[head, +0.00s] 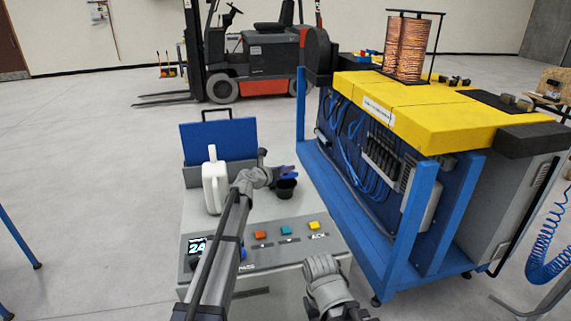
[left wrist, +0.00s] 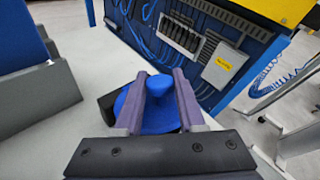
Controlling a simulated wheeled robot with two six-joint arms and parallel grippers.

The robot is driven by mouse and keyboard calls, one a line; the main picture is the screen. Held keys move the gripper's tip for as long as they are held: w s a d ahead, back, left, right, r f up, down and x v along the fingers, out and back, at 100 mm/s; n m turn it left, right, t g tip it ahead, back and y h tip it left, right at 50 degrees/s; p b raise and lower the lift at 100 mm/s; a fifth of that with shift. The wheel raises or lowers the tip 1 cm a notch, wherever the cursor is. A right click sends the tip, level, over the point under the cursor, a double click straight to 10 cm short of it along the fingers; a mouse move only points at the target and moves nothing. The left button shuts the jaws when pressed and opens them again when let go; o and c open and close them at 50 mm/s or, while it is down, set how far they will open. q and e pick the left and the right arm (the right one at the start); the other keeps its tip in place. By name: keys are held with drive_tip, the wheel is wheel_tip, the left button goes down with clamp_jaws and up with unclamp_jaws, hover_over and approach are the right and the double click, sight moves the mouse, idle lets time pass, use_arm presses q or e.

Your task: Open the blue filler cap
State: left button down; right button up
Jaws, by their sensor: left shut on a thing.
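The blue filler cap (left wrist: 160,84) has a raised round knob on a wider blue disc. In the left wrist view the two fingers of my left gripper (left wrist: 161,92) stand on either side of the knob, shut on it. In the head view my left gripper (head: 278,175) is at the blue cap, over a black filler neck (head: 286,190) on the light grey machine top. A black part (left wrist: 106,104) shows beside the disc in the left wrist view. Whether the cap is seated or lifted I cannot tell. My right arm shows low in the head view, its fingers out of sight.
A white jug (head: 215,183) stands left of the neck, before a blue panel (head: 218,141). Coloured buttons (head: 286,231) line the front panel (head: 270,249). A blue-framed machine with a yellow top (head: 440,110) stands close on the right. A forklift (head: 262,60) is behind.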

use_arm(q)
drive_tip(key=shift+w+a+r+n+g+p, duration=0.25)
drive_tip(key=shift+w+r+n+g+p, duration=0.4)
drive_tip(key=shift+g+p, duration=0.6)
drive_tip(key=shift+f+t, duration=0.1)
drive_tip(key=shift+t, duration=0.15)
drive_tip(key=c, duration=0.5)
unclamp_jaws()
drive_tip(key=p+v, duration=0.3)
drive_tip(key=v, duration=0.4)
drive_tip(key=shift+s+a+p, duration=0.15)
drive_tip(key=shift+s+p, duration=0.15)
drive_tip(key=shift+s, duration=0.05)
